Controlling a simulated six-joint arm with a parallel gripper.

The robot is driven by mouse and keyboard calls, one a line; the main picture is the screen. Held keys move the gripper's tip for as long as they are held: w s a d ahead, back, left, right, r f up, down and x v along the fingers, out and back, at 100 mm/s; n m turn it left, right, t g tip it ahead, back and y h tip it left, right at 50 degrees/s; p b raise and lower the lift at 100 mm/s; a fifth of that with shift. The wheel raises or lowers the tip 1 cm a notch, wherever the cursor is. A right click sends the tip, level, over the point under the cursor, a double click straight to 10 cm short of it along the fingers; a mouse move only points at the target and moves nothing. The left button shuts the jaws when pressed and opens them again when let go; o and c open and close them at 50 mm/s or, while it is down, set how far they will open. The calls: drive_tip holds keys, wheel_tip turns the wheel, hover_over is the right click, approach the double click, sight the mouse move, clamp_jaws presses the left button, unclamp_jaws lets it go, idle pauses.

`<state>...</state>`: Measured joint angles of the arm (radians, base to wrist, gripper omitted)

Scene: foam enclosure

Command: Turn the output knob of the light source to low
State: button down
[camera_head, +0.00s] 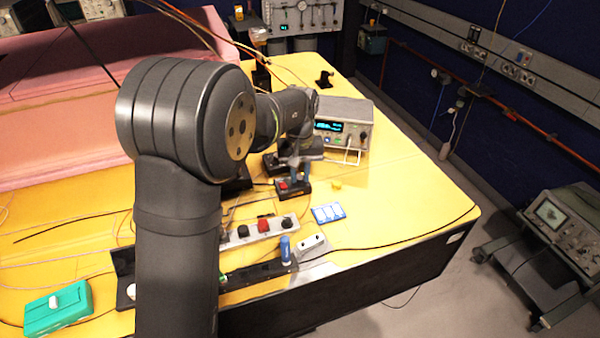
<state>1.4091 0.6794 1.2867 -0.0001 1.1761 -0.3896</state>
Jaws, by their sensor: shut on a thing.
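The light source appears to be the grey boxed instrument (343,112) with a lit blue-green display, toward the back right of the yellow table. Small controls sit on its front, but I cannot tell which is the output knob or where it points. My gripper (297,161) is by the instrument's left front corner, below my dark wrist. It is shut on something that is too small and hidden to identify. I cannot tell whether it touches the instrument.
A black box with a red top (292,188) stands just below my gripper. A power strip (258,231), a blue-and-white card (328,212) and a small grey box (312,247) lie nearer. A green box (58,308) is at front left. Table right of the card is mostly clear.

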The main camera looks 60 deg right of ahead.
sight(300, 177)
drive_tip(key=c, duration=1.3)
unclamp_jaws()
drive_tip(key=shift+r, duration=0.1)
wheel_tip(300, 177, up, 17)
drive_tip(key=shift+r, duration=0.15)
wheel_tip(300, 177, down, 18)
drive_tip(key=shift+r, duration=0.25)
